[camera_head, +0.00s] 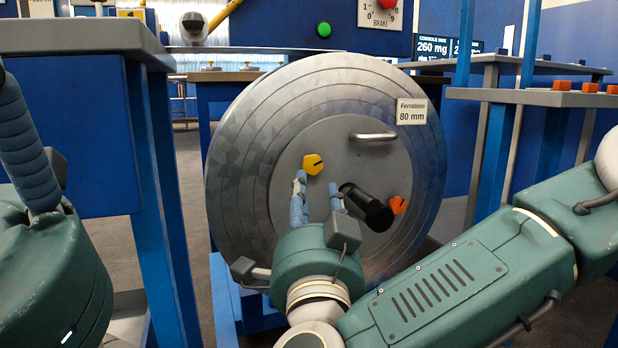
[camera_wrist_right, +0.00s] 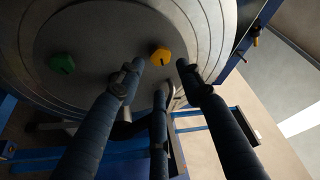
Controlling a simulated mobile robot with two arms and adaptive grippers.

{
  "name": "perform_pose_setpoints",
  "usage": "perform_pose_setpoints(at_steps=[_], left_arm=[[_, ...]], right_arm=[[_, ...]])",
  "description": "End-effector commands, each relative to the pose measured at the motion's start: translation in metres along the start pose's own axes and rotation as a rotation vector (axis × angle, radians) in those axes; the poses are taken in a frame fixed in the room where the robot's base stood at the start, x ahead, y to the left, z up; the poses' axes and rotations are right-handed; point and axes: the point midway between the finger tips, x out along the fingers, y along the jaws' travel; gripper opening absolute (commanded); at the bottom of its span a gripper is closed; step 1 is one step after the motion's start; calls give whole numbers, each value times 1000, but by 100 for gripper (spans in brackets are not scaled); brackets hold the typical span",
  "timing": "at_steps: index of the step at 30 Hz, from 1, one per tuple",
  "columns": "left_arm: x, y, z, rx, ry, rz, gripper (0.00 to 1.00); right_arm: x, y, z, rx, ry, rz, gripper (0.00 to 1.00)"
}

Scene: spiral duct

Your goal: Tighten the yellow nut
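The yellow nut (camera_head: 312,164) is a hexagon with a dark slot on the grey round plate of the large ribbed disc (camera_head: 240,150). My right gripper (camera_head: 318,186) is in front of the disc, with its blue fingers spread just below the nut. In the right wrist view the yellow nut (camera_wrist_right: 160,56) shows in the gap between the two outer fingertips, with no visible contact. A third dark finger-like piece lies between them. My left gripper (camera_head: 28,145) is partly in view at the far left; its opening is not visible.
A green nut (camera_wrist_right: 62,63) shows in the right wrist view. A blue bench (camera_head: 70,130) stands left, shelves (camera_head: 530,97) right.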

Motion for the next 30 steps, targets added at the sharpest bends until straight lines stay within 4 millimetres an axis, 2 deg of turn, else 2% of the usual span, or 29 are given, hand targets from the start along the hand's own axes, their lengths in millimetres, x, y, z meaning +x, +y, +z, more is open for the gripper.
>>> perform_pose_setpoints(at_steps=[6,12,18,25,26,30], left_arm=[[-18,4,-6,0,0,0,38],[-26,5,-9,0,0,0,38],[-28,6,-10,0,0,0,38],[-27,6,-10,0,1,1,38],[-27,6,-10,0,1,1,38],[-27,6,-10,0,1,1,38]], right_arm=[[43,3,0,1,6,1,37],[73,2,0,0,3,1,37],[85,1,0,-1,1,0,37],[85,0,0,-1,0,0,37],[85,0,0,-1,0,0,35],[85,0,0,-1,0,0,7]])
